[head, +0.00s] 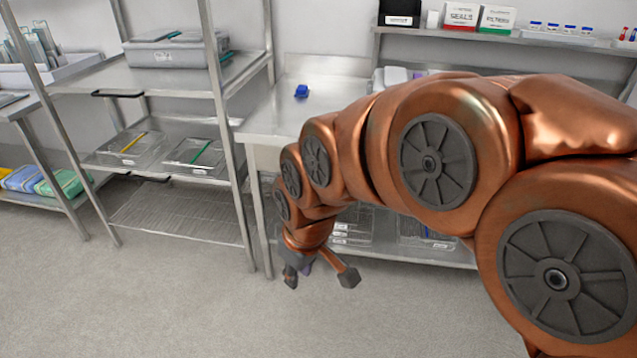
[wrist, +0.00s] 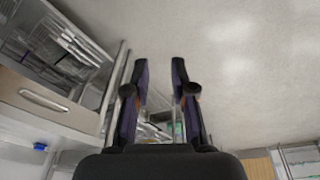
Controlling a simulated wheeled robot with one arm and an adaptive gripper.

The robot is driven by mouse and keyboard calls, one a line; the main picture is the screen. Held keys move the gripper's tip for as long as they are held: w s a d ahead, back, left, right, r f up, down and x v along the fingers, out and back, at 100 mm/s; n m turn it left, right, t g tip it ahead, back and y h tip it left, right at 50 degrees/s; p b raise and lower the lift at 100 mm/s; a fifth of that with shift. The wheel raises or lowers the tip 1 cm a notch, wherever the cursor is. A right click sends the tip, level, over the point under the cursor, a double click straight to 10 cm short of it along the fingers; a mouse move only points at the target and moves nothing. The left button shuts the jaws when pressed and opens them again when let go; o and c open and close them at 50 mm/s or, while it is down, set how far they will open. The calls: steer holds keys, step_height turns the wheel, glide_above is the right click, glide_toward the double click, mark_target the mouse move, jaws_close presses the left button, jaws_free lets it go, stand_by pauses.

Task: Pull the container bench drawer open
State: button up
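The container bench (head: 262,124) stands behind my arm in the head view. Its drawer front (wrist: 18,87), a beige panel with a silver bar handle (wrist: 43,100), shows at the left of the wrist view, which looks upside down. The drawer looks closed, and my arm hides most of its front in the head view. My gripper (head: 320,276) hangs low in front of the bench, over the floor. Its two dark fingers are apart and empty in the wrist view (wrist: 164,92). The handle lies to the left of the fingers there, not touching them.
A blue object (head: 301,91) lies on the bench top. Clear containers (head: 352,228) sit on the bench's lower shelf. A metal rack (head: 158,74) with trays stands at the left. A wall shelf (head: 545,42) holds boxes and vials. The floor (head: 150,300) in front is clear.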

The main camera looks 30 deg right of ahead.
steer(key=w+d+f+n+t+b, duration=0.2)
steer(key=w+d+f+t+b, duration=0.15)
steer(key=w+b, duration=0.45)
steer(key=w+d+f+n+t+b, duration=0.3)
steer(key=w+d+f+b, duration=0.15)
steer(key=w, duration=0.75)
steer(key=w+d+f+n+t+b, duration=0.2)
steer(key=w+d+f+t+b, duration=0.15)
steer(key=w+b, duration=0.45)
steer(key=w+d+f+n+t+h+b, duration=0.1)
steer(key=w+d+f+t+h+b, duration=0.1)
steer(key=w+d+b, duration=0.3)
steer(key=w+d+f+n+t+h+b, duration=0.1)
steer(key=d+f+n+t+h+b, duration=0.1)
steer(key=d+b, duration=0.35)
steer(key=w+d+f+n+t+h+b, duration=0.1)
steer(key=w+d+f+t+h+b, duration=0.2)
steer(key=d, duration=0.5)
steer(key=shift+y, duration=0.3)
steer(key=shift+r+b+x, duration=0.2)
steer(key=shift+b+x, duration=0.05)
steer(key=shift+x, duration=1.15)
steer(key=shift+r+b+x, duration=0.15)
steer(key=shift+b+x, duration=0.1)
steer(key=shift+x, duration=1.2)
steer(key=shift+r+b+x, duration=0.2)
steer(key=shift+b+x, duration=0.05)
steer(key=shift+x, duration=1.15)
steer(key=shift+a, duration=0.1)
steer(key=shift+c, duration=0.5)
